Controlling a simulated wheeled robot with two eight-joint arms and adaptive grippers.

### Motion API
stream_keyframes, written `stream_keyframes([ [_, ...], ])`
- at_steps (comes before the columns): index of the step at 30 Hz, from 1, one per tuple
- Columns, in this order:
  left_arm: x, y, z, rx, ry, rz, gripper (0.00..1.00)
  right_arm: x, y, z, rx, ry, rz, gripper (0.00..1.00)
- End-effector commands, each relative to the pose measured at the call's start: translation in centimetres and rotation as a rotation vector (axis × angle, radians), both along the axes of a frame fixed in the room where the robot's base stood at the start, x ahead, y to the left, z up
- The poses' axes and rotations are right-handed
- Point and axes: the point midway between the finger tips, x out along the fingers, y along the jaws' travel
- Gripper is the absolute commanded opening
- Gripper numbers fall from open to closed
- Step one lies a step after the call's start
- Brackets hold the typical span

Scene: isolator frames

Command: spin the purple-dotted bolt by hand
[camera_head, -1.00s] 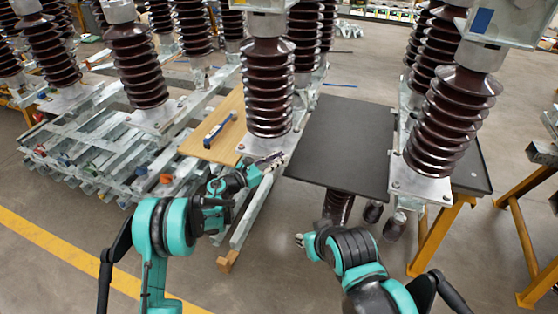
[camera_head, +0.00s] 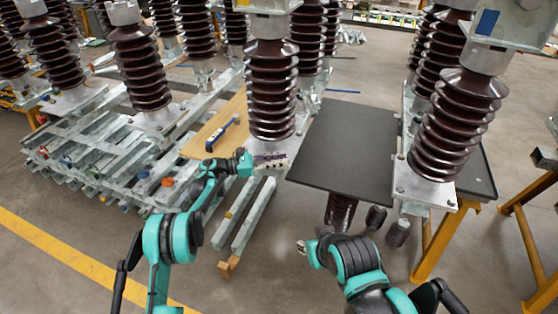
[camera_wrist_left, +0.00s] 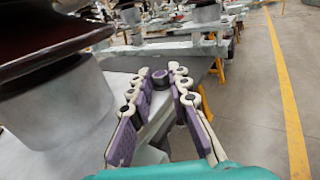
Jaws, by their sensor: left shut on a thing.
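The bolt (camera_wrist_left: 160,76) shows in the left wrist view as a small dark, purplish round head between the tips of my left fingers. My left gripper (camera_head: 272,160) is at the front edge of the metal base plate under the middle brown insulator (camera_head: 272,92), shut on the bolt. In the left wrist view its purple-padded fingers (camera_wrist_left: 161,82) stand on both sides of the bolt head. In the head view the bolt is hidden by the gripper. My right gripper (camera_head: 303,247) is low, in front of the black table, small and partly hidden by its own arm.
A black tabletop (camera_head: 345,150) lies right of the left gripper. A wooden board (camera_head: 208,142) with a blue-handled tool (camera_head: 222,134) is at its left. Another insulator (camera_head: 456,120) stands at the right. Stacked metal beams (camera_head: 95,165) fill the left; the front floor is open.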

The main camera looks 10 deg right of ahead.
Motion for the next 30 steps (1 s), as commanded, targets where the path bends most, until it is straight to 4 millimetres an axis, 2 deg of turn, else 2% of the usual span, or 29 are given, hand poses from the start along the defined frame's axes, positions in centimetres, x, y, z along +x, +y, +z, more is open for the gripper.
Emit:
stream_keyframes([
  [7, 0.0, -0.1, 0.1, -0.001, 0.000, 0.001, 0.00, 0.0, 0.0, 0.0, 0.000, 0.000, 0.000, 0.30],
  [8, 0.0, -0.1, 0.1, -0.001, 0.000, 0.001, 0.23, 0.0, 0.0, 0.0, 0.000, 0.000, 0.000, 0.30],
  [9, 0.0, -0.1, 0.1, -0.001, 0.000, 0.001, 0.34, 0.0, 0.0, 0.0, 0.000, 0.000, 0.000, 0.30],
  [10, 0.0, -0.1, 0.1, -0.001, 0.000, 0.001, 0.39, 0.0, 0.0, 0.0, 0.000, 0.000, 0.000, 0.30],
  [21, 0.1, 0.5, 0.0, 0.000, 0.000, 0.002, 0.39, 0.0, 0.0, 0.0, 0.000, 0.000, 0.000, 0.30],
  [26, 0.2, 2.9, 0.0, 0.000, 0.000, 0.004, 0.39, 0.0, 0.0, 0.0, 0.000, 0.000, 0.000, 0.30],
  [30, 0.2, 6.2, 0.0, 0.000, 0.000, 0.005, 0.39, 0.0, 0.0, 0.0, 0.000, 0.000, 0.000, 0.30],
])
